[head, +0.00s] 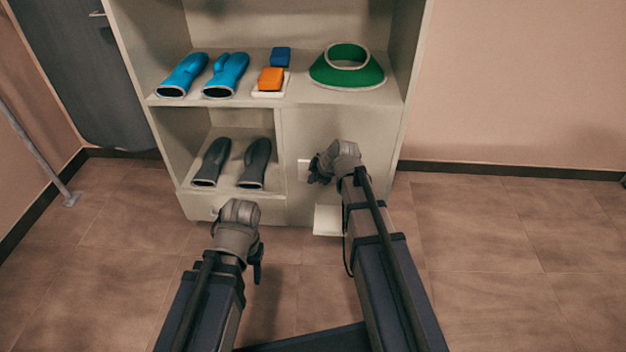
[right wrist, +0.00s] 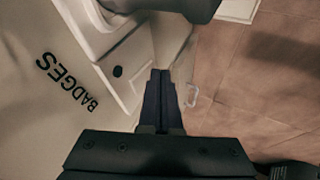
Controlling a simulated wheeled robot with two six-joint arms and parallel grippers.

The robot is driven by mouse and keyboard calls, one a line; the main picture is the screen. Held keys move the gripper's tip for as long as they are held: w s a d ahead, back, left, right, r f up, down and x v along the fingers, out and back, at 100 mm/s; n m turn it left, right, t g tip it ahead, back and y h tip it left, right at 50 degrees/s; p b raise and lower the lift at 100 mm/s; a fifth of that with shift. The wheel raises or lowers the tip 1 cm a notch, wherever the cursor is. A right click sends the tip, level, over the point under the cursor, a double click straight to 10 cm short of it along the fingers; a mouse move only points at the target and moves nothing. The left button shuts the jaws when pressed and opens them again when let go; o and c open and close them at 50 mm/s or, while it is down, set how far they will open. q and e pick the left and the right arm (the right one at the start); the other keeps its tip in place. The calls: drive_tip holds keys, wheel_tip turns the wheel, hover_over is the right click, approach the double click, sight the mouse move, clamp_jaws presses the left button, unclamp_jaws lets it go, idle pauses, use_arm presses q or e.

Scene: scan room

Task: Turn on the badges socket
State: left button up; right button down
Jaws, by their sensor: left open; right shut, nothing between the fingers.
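The word BADGES (right wrist: 67,82) is printed in black on the cabinet's pale front panel in the right wrist view. Beside it is a white socket plate (right wrist: 125,88) with a dark round spot; its upper part is hidden by a grey part of my arm. In the head view the white socket (head: 303,168) shows just left of my right gripper, partly covered. My right gripper (head: 319,171) is shut and empty in front of the panel, and its fingertips (right wrist: 161,74) are close to the plate; I cannot tell whether they touch. My left gripper (head: 258,272) is open and empty, low before the cabinet.
The cabinet shelf (head: 300,100) holds blue gloves (head: 226,75), an orange block (head: 271,78), a blue block (head: 281,56) and a green collar (head: 347,68). Dark gloves (head: 254,165) lie below. A white box (head: 328,220) is low on the front. Floor is free at right.

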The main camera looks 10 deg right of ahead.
drive_tip(key=shift+w+d+f+b, duration=0.1)
drive_tip(key=shift+w+f+b, duration=0.2)
drive_tip(key=shift+f+b, duration=0.1)
drive_tip(key=shift+r, duration=0.1)
